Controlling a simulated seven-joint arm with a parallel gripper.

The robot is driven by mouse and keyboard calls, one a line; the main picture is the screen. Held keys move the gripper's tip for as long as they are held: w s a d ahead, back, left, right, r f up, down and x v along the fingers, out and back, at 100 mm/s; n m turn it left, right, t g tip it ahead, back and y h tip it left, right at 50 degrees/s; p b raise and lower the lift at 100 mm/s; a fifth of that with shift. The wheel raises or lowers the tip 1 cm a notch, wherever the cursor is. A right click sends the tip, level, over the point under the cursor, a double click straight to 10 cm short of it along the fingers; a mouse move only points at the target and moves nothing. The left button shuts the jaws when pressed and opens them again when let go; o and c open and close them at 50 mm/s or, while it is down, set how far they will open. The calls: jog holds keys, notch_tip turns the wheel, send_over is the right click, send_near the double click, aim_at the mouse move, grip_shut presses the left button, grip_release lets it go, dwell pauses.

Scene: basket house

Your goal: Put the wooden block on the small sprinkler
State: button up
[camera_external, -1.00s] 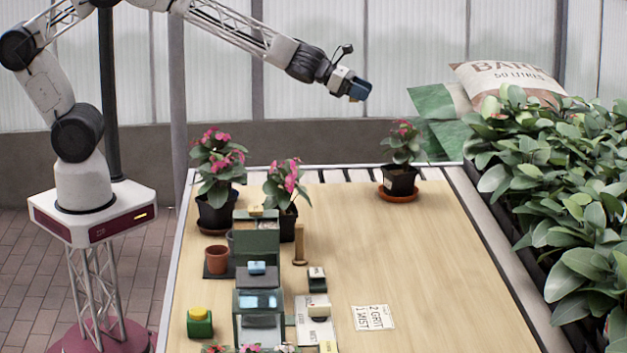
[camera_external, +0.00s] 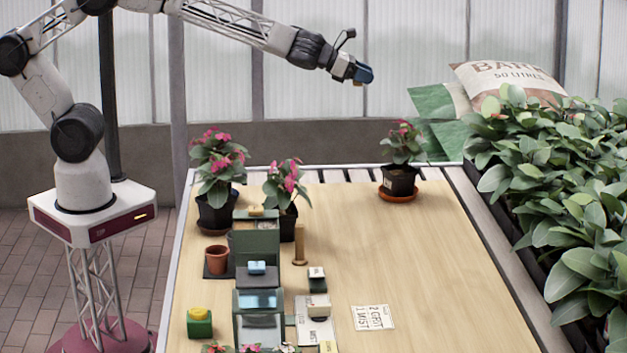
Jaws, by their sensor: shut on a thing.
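My gripper (camera_external: 364,74), with blue fingers, is raised high above the far end of the table. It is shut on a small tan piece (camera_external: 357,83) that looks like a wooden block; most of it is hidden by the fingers. I cannot tell for certain which thing is the small sprinkler. A slim brass-coloured post on a round foot (camera_external: 299,246) stands upright on the table beside the green stand and may be it. The gripper is well apart from that post.
A dark green tiered stand (camera_external: 257,243) takes up the left middle. Flowering pots (camera_external: 215,212) stand at the back left, and another pot (camera_external: 399,181) at the back right. A printed card (camera_external: 374,317) lies in front. The table's right half is mostly clear.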

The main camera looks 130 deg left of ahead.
jog(key=shift+r, duration=0.1)
jog(key=shift+r, duration=2.4)
jog(key=w+d+f, duration=0.1)
jog(key=w+d, duration=0.5)
jog(key=d, duration=0.7)
jog(key=w+d, duration=0.5)
jog(key=d, duration=0.8)
jog(key=w+d+f, duration=0.1)
jog(key=w+d, duration=0.5)
jog(key=d, duration=0.7)
jog(key=s+d+r+n, duration=0.1)
jog(key=s+d, duration=0.3)
jog(key=d, duration=1.6)
jog(key=s+d+r, duration=0.1)
jog(key=s+d, duration=0.2)
jog(key=d, duration=1.6)
notch_tip(320, 180, down, 24)
jog(key=shift+d+f+g+y, duration=0.25)
jog(key=shift+g+y, duration=0.15)
jog(key=shift+s, duration=0.1)
